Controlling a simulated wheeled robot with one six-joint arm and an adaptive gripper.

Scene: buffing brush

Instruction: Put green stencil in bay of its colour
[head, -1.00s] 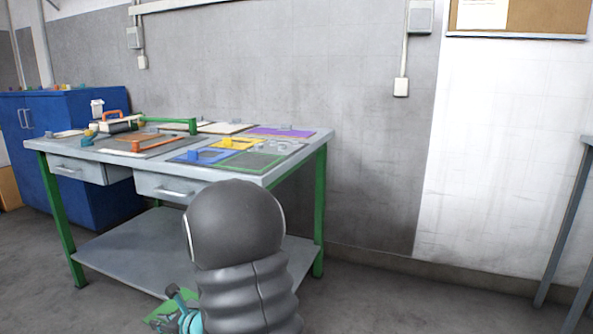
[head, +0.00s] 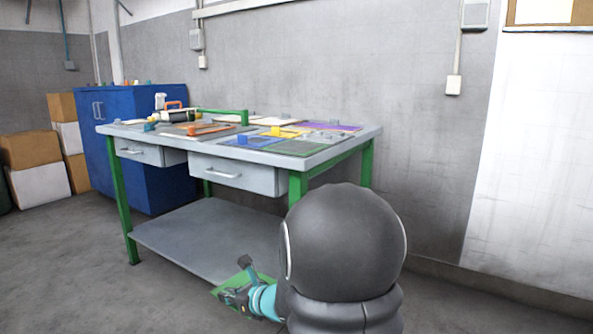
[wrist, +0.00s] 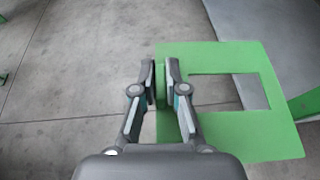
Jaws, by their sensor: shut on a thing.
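The green stencil (wrist: 262,130) is a flat frame with a rectangular opening. My gripper (wrist: 160,80) is shut on its left edge bar in the wrist view. In the head view, my gripper (head: 240,288) holds the stencil (head: 264,279) low in front of the table, below the tabletop; my arm hides part of it.
The grey worktable (head: 345,148) has green legs, drawers and a lower shelf (head: 205,243). An orange-handled item (head: 208,130) and a green bar (head: 225,113) are on its left half. A blue cabinet (head: 150,190) and boxes (head: 35,160) stand left. Floor in front is clear.

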